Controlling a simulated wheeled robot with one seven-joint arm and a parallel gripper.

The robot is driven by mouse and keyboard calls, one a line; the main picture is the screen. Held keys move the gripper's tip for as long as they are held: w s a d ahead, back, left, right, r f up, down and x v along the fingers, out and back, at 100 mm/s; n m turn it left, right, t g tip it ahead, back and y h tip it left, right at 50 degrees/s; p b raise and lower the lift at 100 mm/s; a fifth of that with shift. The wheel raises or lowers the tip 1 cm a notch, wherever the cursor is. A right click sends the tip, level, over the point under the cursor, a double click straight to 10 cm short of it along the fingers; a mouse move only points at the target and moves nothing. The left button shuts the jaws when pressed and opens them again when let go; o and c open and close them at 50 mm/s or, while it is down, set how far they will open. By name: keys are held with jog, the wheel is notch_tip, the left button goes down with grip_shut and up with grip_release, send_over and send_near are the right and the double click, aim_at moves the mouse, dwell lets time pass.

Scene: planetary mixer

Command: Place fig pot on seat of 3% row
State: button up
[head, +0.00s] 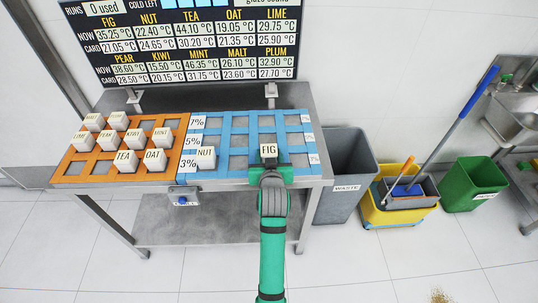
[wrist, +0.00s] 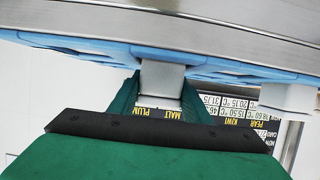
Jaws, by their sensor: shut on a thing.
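The fig pot (head: 269,151), a pale block labelled FIG, is between the fingers of my gripper (head: 268,165), upright at the right part of the blue rack's front row. The blue rack (head: 228,174) has row labels 7%, 5% and 3% (head: 188,163) from back to front. The nut pot (head: 206,158) sits at the left of the 3% row. In the upside-down wrist view, the fig pot (wrist: 162,75) shows between my green gripper fingers (wrist: 160,95), its base at the blue rack's edge (wrist: 100,50). I cannot tell whether it rests fully in a seat.
An orange rack (head: 75,170) with several labelled pots stands left on the same steel table (head: 300,95). A temperature board (head: 185,40) hangs behind. A grey waste bin (head: 345,175), yellow mop bucket (head: 400,205) and green bin (head: 474,185) stand right.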

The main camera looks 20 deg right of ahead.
jog(key=shift+f, duration=0.1)
jog(key=o, duration=1.3)
